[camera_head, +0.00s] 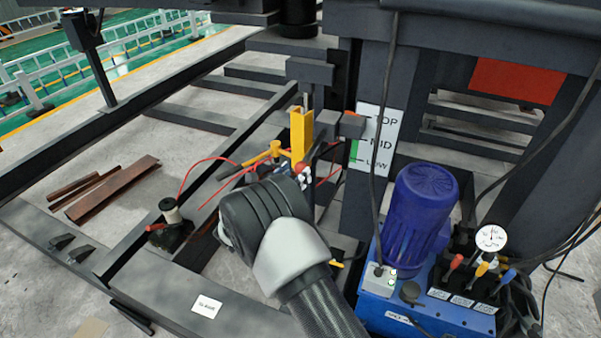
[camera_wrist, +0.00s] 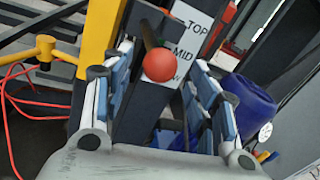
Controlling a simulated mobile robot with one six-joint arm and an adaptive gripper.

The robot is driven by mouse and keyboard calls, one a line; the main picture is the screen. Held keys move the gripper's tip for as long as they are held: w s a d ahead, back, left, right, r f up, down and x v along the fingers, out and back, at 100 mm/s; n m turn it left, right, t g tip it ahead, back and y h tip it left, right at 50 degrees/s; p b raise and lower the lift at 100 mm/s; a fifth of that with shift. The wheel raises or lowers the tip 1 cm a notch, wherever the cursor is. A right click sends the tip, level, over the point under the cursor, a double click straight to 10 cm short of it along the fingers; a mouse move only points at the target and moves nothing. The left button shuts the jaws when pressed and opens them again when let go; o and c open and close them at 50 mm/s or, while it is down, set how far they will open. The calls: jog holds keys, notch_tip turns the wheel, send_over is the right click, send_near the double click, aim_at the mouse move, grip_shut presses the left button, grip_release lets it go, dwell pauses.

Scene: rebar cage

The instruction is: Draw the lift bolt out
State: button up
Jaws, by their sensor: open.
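The lift bolt shows as a red ball knob (camera_wrist: 165,65) on a dark rod in the wrist view. It lies between the two fingers of my gripper (camera_wrist: 161,72), which are apart on either side of it. I see no clear contact between the fingers and the knob. In the head view the small red knob (camera_head: 302,169) is partly hidden by my gripper (camera_head: 304,178), beside the yellow bracket (camera_head: 302,132). The bolt's far end is hidden. A white TOP, MID, LOW plate (camera_head: 378,130) is behind it and also shows in the wrist view (camera_wrist: 190,32).
A blue motor (camera_head: 420,205) stands on a blue power unit with a gauge (camera_head: 491,238) and coloured levers, right of my arm. Red cables (camera_head: 205,162) and a spool (camera_head: 170,211) lie left. Brown steel pieces (camera_head: 112,188) rest on the floor. A black cable hangs before the plate.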

jog(key=shift+b+x, duration=0.3)
jog(key=shift+x, duration=1.55)
jog(key=shift+c, duration=0.5)
grip_shut()
